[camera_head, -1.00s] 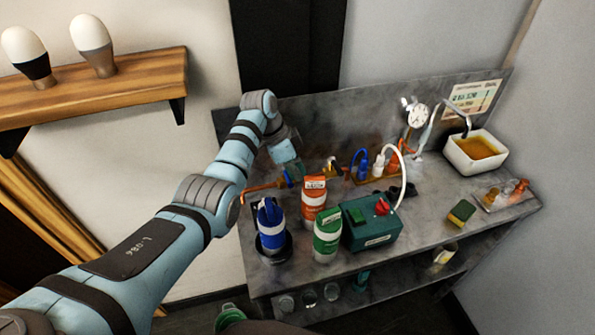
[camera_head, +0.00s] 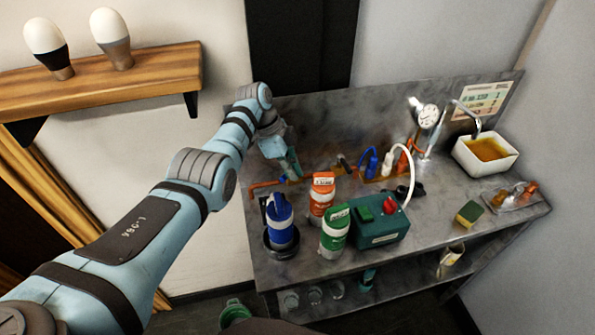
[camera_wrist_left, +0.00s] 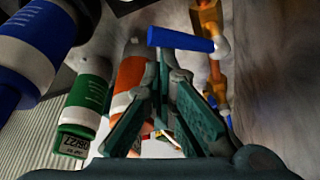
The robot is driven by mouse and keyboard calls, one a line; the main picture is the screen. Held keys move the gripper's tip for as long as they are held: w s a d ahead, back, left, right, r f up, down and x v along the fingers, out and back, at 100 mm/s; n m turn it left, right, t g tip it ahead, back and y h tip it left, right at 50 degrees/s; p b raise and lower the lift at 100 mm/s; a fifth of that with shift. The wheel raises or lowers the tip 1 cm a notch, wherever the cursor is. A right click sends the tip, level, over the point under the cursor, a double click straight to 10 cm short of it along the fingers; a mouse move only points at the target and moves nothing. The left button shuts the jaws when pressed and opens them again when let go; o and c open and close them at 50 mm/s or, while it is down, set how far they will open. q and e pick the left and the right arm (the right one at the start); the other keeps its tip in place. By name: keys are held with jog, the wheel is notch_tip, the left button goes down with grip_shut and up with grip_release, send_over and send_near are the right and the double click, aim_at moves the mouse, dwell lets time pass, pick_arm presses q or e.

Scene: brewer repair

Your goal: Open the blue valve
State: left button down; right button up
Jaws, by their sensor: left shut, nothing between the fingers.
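The blue valve handle (camera_wrist_left: 180,39) shows in the left wrist view as a short blue bar, lying across the picture just past my fingertips. It sits beside an orange-brown pipe (camera_wrist_left: 216,62). My left gripper (camera_wrist_left: 166,68) has dark green fingers, shut and empty, with the tips close to the handle; I cannot tell whether they touch it. In the head view my left gripper (camera_head: 294,168) points down at the copper pipe (camera_head: 266,184) at the back left of the bench, and the valve handle is hidden around there. My right gripper is not in view.
A blue-and-white bottle (camera_head: 281,222), an orange one (camera_head: 322,198) and a green one (camera_head: 335,231) stand close in front of the pipe. A green box (camera_head: 378,228) with a red knob is right of them. The grey bench (camera_head: 425,205) has free room further right.

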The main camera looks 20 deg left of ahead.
pick_arm(q)
jog(key=shift+a, duration=1.2)
jog(key=shift+w+a+f+b, duration=0.1)
jog(key=shift+w+a+b, duration=0.1)
jog(key=shift+a+b, duration=0.25)
jog(key=shift+w+a+b, duration=0.2)
jog(key=shift+a+b, duration=0.05)
jog(key=shift+a, duration=0.35)
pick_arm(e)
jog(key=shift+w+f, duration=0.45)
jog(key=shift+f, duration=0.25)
pick_arm(q)
jog(key=shift+a, duration=0.1)
